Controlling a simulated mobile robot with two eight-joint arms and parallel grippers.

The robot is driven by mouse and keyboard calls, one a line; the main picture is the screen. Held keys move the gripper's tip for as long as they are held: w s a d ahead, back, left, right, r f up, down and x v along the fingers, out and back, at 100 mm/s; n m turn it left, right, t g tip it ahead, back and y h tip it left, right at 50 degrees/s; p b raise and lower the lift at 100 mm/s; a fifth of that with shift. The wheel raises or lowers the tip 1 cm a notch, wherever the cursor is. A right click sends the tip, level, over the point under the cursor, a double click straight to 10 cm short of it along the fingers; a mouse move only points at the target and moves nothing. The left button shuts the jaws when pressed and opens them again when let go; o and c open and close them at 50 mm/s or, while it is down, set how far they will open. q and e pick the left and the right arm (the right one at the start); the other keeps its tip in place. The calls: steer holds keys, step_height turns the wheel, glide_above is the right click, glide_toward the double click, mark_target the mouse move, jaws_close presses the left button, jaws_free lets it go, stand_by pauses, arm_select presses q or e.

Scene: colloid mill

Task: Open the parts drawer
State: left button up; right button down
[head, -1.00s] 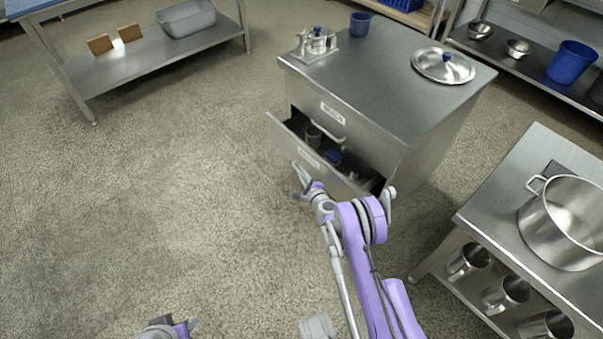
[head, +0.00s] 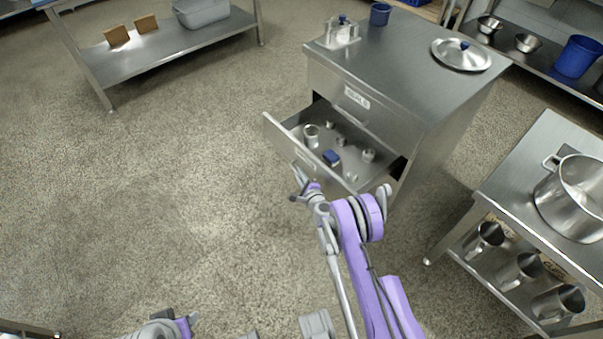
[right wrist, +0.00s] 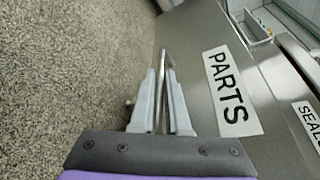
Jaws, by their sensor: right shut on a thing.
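The parts drawer (head: 283,138) is the lower drawer of a steel cabinet and stands well open, with its inside in view. In the right wrist view its front (right wrist: 205,115) bears a PARTS label (right wrist: 232,88). My right gripper (head: 299,180) is at the outer face of the drawer front. In the right wrist view its fingers (right wrist: 160,80) are shut on the drawer's bar handle (right wrist: 163,62). My left gripper (head: 187,324) is at the bottom edge of the head view, away from the cabinet; its jaws cannot be made out.
The drawer holds a blue block (head: 331,158) and several small metal parts. The upper SEALS drawer (head: 350,95) is shut. A lid (head: 461,54) lies on the cabinet top (head: 405,60). A table with a pot (head: 570,205) stands at right. The floor left of the drawer is clear.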

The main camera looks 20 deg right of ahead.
arm_select(q)
steer(key=shift+s+a+r, duration=0.1)
steer(key=shift+s+a, duration=0.05)
steer(key=shift+a, duration=0.25)
arm_select(e)
steer(key=shift+s+a, duration=0.25)
steer(key=shift+a, duration=0.45)
steer(key=c, duration=1.2)
jaws_free()
